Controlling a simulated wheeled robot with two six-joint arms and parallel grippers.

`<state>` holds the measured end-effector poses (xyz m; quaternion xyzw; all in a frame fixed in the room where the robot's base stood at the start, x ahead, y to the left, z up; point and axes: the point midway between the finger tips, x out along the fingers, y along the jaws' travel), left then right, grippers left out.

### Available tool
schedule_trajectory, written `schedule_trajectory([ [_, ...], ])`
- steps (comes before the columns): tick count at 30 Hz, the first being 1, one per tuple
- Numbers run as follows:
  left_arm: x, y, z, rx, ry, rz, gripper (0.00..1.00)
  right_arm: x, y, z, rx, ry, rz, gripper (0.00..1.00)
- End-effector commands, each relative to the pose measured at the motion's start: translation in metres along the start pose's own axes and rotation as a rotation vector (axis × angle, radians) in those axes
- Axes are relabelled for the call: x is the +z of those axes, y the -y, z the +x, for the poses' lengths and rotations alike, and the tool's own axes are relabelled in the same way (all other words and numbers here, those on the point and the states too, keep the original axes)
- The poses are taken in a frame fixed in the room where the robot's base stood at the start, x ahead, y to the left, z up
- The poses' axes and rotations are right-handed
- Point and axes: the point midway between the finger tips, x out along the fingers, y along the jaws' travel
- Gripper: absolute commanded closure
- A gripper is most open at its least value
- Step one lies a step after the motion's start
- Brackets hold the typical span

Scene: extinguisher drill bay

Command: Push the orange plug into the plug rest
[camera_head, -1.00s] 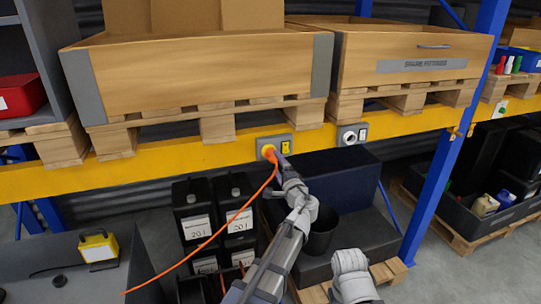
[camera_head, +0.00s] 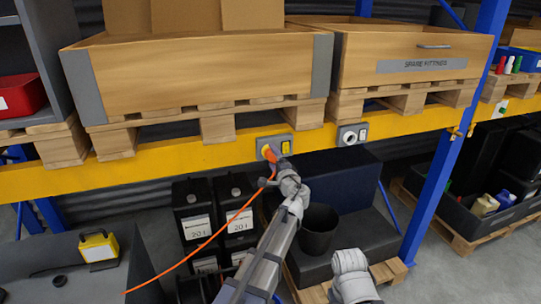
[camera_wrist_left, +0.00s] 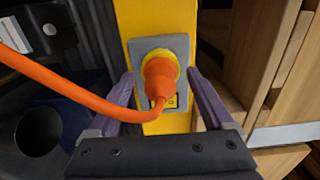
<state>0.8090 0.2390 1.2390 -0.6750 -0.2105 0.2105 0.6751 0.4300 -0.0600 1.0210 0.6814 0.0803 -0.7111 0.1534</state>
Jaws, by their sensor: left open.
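The orange plug (camera_wrist_left: 158,82) sits in a round yellow socket on a grey plate (camera_wrist_left: 180,42) on the yellow beam, facing straight on in the left wrist view. I cannot tell whether it is fully seated. Its orange cable (camera_wrist_left: 65,92) hangs off to the left. My left gripper (camera_wrist_left: 160,75) is open, with one finger on each side of the plug and gaps between. In the head view, my left gripper (camera_head: 275,157) partly covers the plug (camera_head: 268,152) and plate. A second grey plate with a white round socket (camera_head: 350,137) is further right.
Wooden crates (camera_head: 200,75) on pallets stand above the yellow beam (camera_head: 190,157). Black canisters (camera_head: 194,210) and a black bucket (camera_head: 319,228) are below. A blue upright post (camera_head: 440,170) stands at the right.

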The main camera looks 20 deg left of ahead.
Motion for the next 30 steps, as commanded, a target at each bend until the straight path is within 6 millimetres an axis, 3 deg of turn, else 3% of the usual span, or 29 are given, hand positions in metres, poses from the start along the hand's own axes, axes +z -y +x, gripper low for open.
schedule_trajectory([
  [20,-0.0001,0.0002,-0.0001,0.000,0.000,0.000,0.15,0.0000,0.0000,-0.0002,0.000,0.000,0.000,0.50],
  [30,-0.0001,0.0002,-0.0001,0.000,0.000,0.000,0.51,0.0000,0.0000,-0.0002,0.000,0.000,0.000,0.50],
])
